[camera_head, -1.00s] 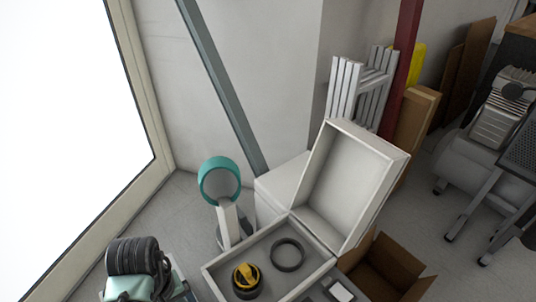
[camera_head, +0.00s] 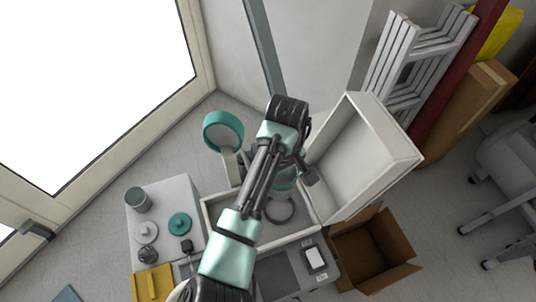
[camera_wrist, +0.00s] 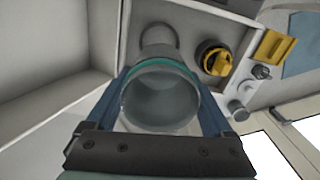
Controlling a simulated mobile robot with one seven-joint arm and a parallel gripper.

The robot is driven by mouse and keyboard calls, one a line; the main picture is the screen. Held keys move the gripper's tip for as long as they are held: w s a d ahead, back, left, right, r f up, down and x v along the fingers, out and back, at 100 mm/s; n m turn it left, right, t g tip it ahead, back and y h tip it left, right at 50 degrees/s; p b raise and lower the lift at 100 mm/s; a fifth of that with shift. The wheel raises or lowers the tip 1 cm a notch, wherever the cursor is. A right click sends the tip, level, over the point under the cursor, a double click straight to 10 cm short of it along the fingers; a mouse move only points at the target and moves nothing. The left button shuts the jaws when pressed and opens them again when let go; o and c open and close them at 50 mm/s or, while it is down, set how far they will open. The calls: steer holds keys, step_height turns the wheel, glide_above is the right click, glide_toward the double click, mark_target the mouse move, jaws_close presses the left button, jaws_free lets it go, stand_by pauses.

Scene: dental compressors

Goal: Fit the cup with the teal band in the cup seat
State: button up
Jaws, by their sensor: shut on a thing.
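The cup with the teal band (camera_wrist: 160,95) is a grey, see-through cup held in my gripper (camera_wrist: 168,92), a blue finger on each side. Its open mouth faces the wrist camera. In the head view the cup (camera_head: 284,184) shows partly behind my arm, over the open white case. A dark ring (camera_head: 279,212), which looks like the cup seat, lies in the case. In the wrist view part of the ring (camera_wrist: 160,24) shows beyond the cup, which hides the rest. The gap between cup and ring cannot be judged.
The case's raised lid (camera_head: 365,150) stands right of my gripper. A yellow-and-black knob (camera_wrist: 214,58) sits in the case beside the ring. A white side table (camera_head: 160,248) with small parts is at left. A teal ring lamp (camera_head: 223,132) stands behind; a cardboard box (camera_head: 372,250) is at right.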

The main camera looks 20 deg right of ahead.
steer(key=shift+f, duration=0.1)
steer(key=shift+s+f+b, duration=0.15)
steer(key=shift+f+b, duration=0.5)
steer(key=shift+b, duration=0.4)
step_height(320, 180, down, 3)
steer(key=b, duration=0.3)
steer(key=shift+d+r+b, duration=0.1)
steer(key=shift+r+b, duration=0.1)
steer(key=shift+b, duration=0.1)
steer(key=shift+f+p, duration=0.1)
steer(key=shift+p, duration=0.5)
steer(key=shift+f, duration=0.1)
steer(key=shift+f+b, duration=1.45)
steer(key=shift+f, duration=1.5)
steer(key=shift+f, duration=0.1)
steer(key=shift+f+b, duration=0.85)
steer(key=shift+f, duration=1.15)
